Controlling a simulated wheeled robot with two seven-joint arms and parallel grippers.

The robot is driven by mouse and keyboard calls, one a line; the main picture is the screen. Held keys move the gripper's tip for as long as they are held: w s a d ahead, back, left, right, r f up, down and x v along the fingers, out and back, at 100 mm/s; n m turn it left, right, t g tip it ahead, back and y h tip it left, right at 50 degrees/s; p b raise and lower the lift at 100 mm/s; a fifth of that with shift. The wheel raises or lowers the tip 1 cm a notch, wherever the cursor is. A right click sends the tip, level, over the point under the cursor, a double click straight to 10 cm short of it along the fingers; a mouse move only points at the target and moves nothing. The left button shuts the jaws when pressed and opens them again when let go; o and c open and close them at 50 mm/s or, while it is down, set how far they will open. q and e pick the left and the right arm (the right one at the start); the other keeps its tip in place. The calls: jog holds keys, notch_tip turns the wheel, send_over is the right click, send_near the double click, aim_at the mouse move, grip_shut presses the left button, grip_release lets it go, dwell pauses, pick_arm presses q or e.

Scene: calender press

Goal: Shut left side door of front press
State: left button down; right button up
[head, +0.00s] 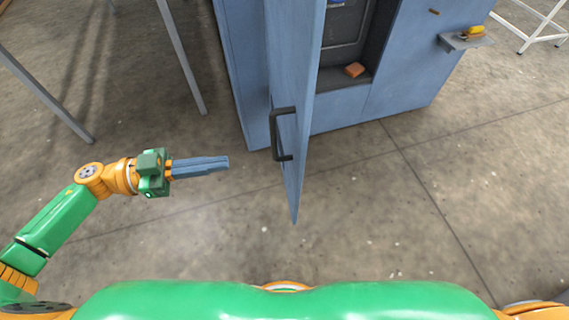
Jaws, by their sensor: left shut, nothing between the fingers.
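The blue press (410,85) stands at the top middle of the head view. Its left side door (300,90) is swung open and points toward me, seen nearly edge-on. A dark bar handle (284,134) sits on the door's left face. My left gripper (226,163) is shut and empty, to the left of the handle and apart from it, with its fingers pointing right. My right gripper is not in view.
An orange-brown block (355,70) lies inside the press opening. A small shelf with a yellow item (474,32) juts from the press's right side. Grey metal legs (180,55) stand at the upper left. A white frame (535,25) is at the upper right. The concrete floor around the door is clear.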

aim_at(300, 148)
pick_arm(q)
jog(key=w+d, duration=0.1)
jog(key=d, duration=0.2)
jog(key=w+d+p, duration=0.1)
jog(key=d, duration=0.3)
jog(key=w+d+p, duration=0.1)
jog(key=d, duration=0.3)
jog(key=shift+d, duration=0.25)
jog(key=shift+d+f, duration=0.1)
jog(key=shift+d, duration=0.5)
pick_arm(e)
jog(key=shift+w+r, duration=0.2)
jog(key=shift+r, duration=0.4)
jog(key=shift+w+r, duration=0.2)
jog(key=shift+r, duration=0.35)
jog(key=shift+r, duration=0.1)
